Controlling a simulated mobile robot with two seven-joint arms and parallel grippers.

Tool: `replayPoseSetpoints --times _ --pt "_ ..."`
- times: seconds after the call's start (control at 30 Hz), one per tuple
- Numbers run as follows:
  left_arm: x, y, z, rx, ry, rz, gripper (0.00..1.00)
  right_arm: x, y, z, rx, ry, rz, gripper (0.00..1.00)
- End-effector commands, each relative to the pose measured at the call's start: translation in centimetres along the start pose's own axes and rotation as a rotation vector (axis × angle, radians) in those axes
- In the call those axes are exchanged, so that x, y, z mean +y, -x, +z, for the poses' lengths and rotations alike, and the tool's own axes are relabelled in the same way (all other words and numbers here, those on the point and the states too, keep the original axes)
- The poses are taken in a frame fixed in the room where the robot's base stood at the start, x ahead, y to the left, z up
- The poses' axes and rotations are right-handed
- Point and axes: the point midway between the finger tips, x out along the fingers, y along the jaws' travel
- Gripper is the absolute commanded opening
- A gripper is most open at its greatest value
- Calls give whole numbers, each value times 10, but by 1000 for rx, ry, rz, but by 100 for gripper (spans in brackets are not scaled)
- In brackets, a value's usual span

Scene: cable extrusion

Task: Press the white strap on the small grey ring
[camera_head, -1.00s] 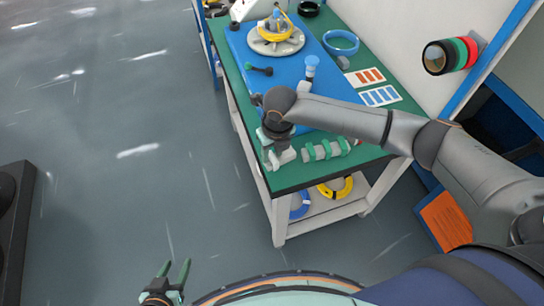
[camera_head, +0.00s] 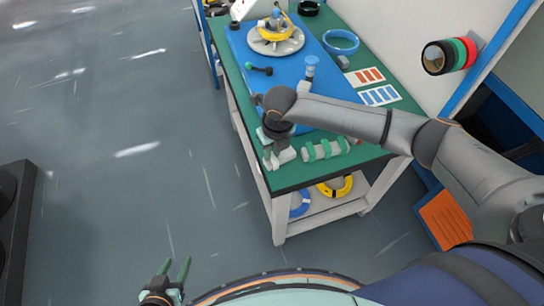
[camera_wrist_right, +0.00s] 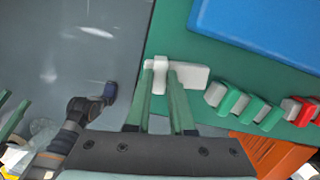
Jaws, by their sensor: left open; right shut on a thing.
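My right gripper (camera_head: 277,157) is low over the near left corner of the green table. In the right wrist view, its two green fingers (camera_wrist_right: 161,70) are shut on a small white piece (camera_wrist_right: 159,78). A white block (camera_wrist_right: 190,75) lies against it and extends to the right behind the fingers. I cannot tell whether the white piece is the strap, and no small grey ring can be told apart. My left gripper (camera_head: 178,270) is open and empty, off the table at the bottom of the head view.
A row of grey and green clips (camera_head: 325,149) stands right of my right gripper. A blue mat (camera_head: 285,75) carries a turntable (camera_head: 276,45) with a yellow coil, a dark tool (camera_head: 260,70) and a blue-topped post (camera_head: 311,68). A blue ring (camera_head: 341,41) lies at the right.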

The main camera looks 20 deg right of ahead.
Motion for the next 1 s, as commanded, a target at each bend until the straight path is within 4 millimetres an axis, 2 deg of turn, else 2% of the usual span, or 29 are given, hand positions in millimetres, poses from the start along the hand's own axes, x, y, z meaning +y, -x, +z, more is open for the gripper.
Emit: replayPoseSetpoints --times 0.17,0.83,1.0 --pt "0 3 -4 0 0 0 50 0 5 1 -1 0 0 0" --pt "3 40 -44 0 0 0 50 0 57 9 0 0 0 0" --pt "3 37 -42 2 0 0 50 0 66 11 -2 0 1 0"
